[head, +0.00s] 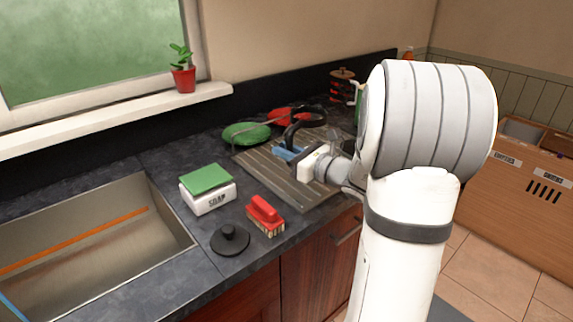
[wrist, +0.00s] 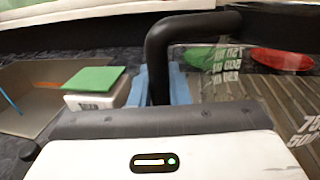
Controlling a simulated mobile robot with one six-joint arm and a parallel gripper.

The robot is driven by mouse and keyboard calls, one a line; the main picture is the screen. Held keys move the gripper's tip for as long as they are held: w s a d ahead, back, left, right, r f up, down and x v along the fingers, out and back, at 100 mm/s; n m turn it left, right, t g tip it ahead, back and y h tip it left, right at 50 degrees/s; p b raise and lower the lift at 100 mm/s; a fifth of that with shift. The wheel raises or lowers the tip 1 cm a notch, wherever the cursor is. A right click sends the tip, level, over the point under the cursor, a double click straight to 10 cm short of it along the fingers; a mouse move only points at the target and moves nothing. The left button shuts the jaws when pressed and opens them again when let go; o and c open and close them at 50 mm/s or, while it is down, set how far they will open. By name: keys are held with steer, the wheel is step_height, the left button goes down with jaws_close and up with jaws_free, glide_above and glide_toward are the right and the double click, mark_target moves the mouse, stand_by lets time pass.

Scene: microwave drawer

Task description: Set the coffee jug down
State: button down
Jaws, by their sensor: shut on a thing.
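The coffee jug is clear glass with white volume marks, a black rim (head: 308,117) and a black handle (head: 290,134). My gripper (head: 288,153), with blue fingers, is shut on the handle. In the wrist view the handle (wrist: 158,60) runs down between the blue fingers (wrist: 160,85), and the glass body (wrist: 228,62) is to the right. The jug looks upright, over the ribbed drainboard (head: 285,182). My arm and gripper partly hide its lower part. I cannot tell whether its base touches the board.
A soap box with a green sponge (head: 207,180), a red brush (head: 264,214) and a black lid (head: 230,239) stand left of the board. The sink (head: 90,250) is further left. The board's front part is bare.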

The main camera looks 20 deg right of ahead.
steer(key=shift+s+a+f, duration=0.1)
steer(key=shift+a+f, duration=0.05)
steer(key=shift+f, duration=2.05)
steer(key=shift+f+b, duration=0.2)
steer(key=shift+b, duration=0.15)
steer(key=c, duration=1.4)
jaws_free()
steer(key=shift+r, duration=0.15)
steer(key=shift+s, duration=0.15)
steer(key=v, duration=1.1)
steer(key=shift+s+d, duration=0.3)
